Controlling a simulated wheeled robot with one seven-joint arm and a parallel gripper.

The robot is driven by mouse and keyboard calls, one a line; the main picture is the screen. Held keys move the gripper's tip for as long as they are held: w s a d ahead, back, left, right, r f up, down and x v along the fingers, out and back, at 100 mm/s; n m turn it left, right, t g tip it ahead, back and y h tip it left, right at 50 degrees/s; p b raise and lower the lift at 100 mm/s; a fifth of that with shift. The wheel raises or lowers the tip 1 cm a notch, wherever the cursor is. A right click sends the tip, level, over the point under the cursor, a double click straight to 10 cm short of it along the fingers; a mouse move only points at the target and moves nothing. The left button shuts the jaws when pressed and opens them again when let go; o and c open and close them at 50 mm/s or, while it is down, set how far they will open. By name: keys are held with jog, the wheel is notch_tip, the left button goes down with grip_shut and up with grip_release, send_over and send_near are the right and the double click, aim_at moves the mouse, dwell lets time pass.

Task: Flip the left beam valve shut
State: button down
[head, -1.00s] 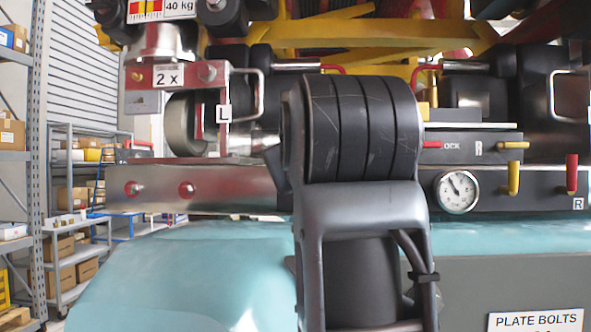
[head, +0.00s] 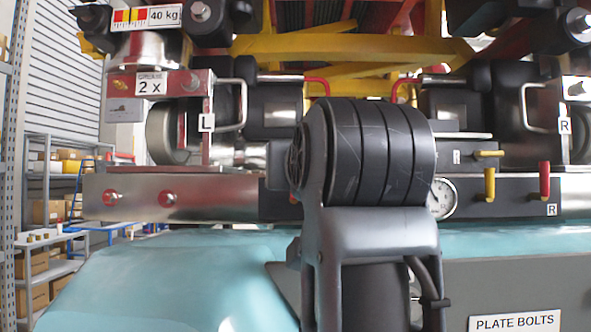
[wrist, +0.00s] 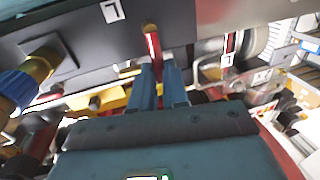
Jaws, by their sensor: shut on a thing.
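The left beam valve's red handle (wrist: 152,44) shows in the wrist view, below a dark beam (wrist: 85,35) with a white label. My gripper (wrist: 162,72) is shut on this handle, which lies between its two blue-grey fingers. In the head view my arm's dark wrist and forearm cover the middle of the beam (head: 225,200). They hide the left valve and my gripper there. The right beam valve's red handle (head: 544,180) points up, beside an "R" label.
A pressure gauge (head: 442,197) is partly covered by my arm. A yellow handle (head: 489,182) stands right of it. A blue-and-brass fitting (wrist: 22,85) is left of my gripper in the wrist view. Shelving with boxes (head: 45,210) stands far left.

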jog(key=shift+f, duration=0.1)
jog(key=c, duration=1.1)
grip_release()
jog(key=s, duration=0.2)
jog(key=s+d+b, duration=0.1)
jog(key=s, duration=0.4)
jog(key=shift+s+d+b, duration=0.15)
jog(key=shift+s+b, duration=0.15)
jog(key=shift+s, duration=0.1)
